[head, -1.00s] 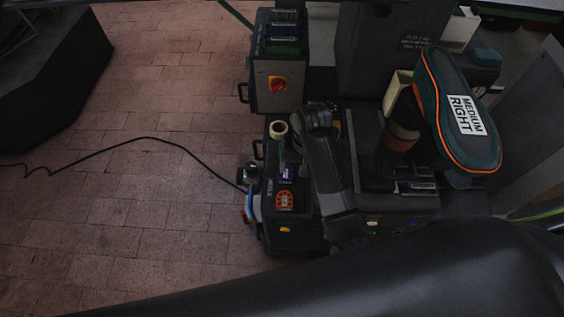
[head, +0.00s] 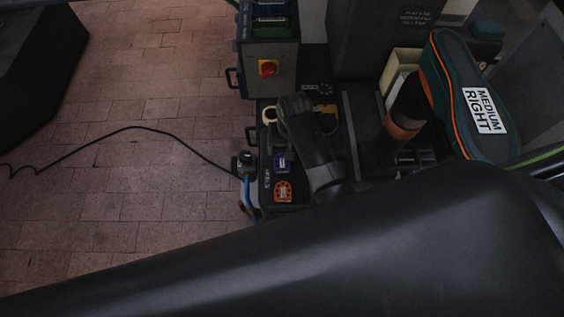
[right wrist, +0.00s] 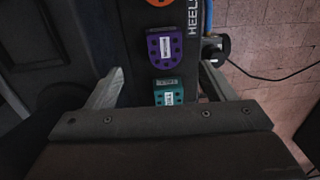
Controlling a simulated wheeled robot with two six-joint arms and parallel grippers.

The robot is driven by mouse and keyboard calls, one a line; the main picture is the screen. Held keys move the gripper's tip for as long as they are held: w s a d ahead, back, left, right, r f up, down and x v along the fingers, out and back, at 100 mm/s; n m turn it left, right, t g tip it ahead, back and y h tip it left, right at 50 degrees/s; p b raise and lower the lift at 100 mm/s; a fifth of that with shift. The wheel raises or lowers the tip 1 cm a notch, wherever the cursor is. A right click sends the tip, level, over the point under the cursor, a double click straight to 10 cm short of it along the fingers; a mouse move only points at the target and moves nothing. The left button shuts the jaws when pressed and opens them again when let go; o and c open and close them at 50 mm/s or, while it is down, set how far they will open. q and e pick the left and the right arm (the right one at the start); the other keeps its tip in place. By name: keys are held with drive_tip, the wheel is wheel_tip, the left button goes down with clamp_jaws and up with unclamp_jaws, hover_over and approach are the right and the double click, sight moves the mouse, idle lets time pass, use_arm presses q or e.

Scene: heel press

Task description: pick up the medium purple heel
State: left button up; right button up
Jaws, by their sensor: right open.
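The purple heel (head: 282,162) lies in the dark heels rack, beside my right arm in the head view. In the right wrist view the purple heel (right wrist: 166,45) carries a white label too small to read surely. It sits just above the space between the fingertips of my right gripper (right wrist: 158,88). That gripper is open and empty. A teal heel (right wrist: 168,92) lies between the fingers in the picture, and an orange heel (right wrist: 160,3) is cut off at the top edge. My right gripper's fingers are not clear in the head view. My left gripper is not in view.
A black cable (head: 135,128) crosses the open brick floor at left. My own dark link fills the foreground.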

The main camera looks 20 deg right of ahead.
hover_over(283, 164)
drive_tip(key=f, duration=0.2)
drive_tip(key=d+f, duration=0.1)
drive_tip(key=f, duration=0.1)
drive_tip(key=shift+a+f+b, duration=0.25)
drive_tip(key=shift+f, duration=1.1)
drive_tip(key=shift+a+f+b, duration=0.2)
drive_tip(key=shift+a+f, duration=0.05)
drive_tip(key=shift+f, duration=1.05)
drive_tip(key=c, duration=1.1)
drive_tip(key=shift+r, duration=0.15)
